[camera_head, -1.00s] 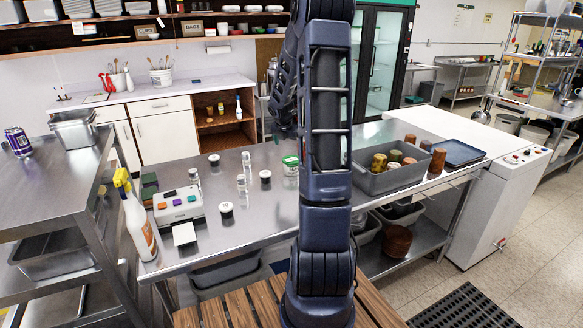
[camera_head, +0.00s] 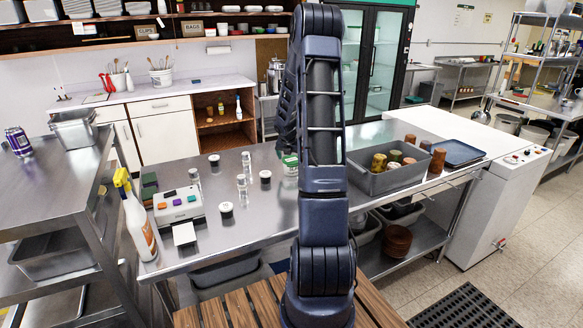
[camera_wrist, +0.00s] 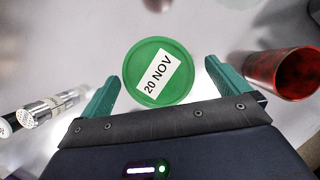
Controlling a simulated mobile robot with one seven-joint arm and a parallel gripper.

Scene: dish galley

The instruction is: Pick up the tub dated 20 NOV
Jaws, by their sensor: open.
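The tub dated 20 NOV shows in the wrist view as a round green lid (camera_wrist: 160,55) with a white label reading 20 NOV. My gripper (camera_wrist: 158,85) is open, with one green finger at the lower left of the lid and one at the lower right. The lid is just beyond and between the fingertips, and I see nothing held. In the head view the tub (camera_head: 290,168) stands on the steel table (camera_head: 262,208), mostly hidden behind my arm. My gripper's fingers are hard to make out in that view.
Shakers (camera_wrist: 50,108) lie left of my gripper in the wrist view, and a red-brown tumbler (camera_wrist: 290,75) is at the right. On the table are black-lidded jars (camera_head: 226,208), a label printer (camera_head: 179,205), a spray bottle (camera_head: 136,222) and a grey bin (camera_head: 385,180) of tumblers.

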